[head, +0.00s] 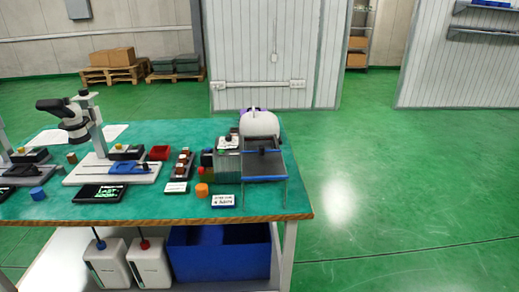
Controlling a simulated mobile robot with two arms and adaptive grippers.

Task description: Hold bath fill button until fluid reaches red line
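A small machine with a white rounded head (260,124) stands at the right end of the green table. Below the head is a dark blue-grey open-framed part (264,165), which may be the bath; no fluid or red line can be made out in it. A grey box (228,163) adjoins it on the left, with a light panel (228,142) on top carrying small dark and coloured marks. I cannot tell which mark, if any, is the fill button. Neither of my grippers is in view.
A blue bin (220,255) and white canisters (150,264) sit beneath. Green floor (400,190) to the right is clear.

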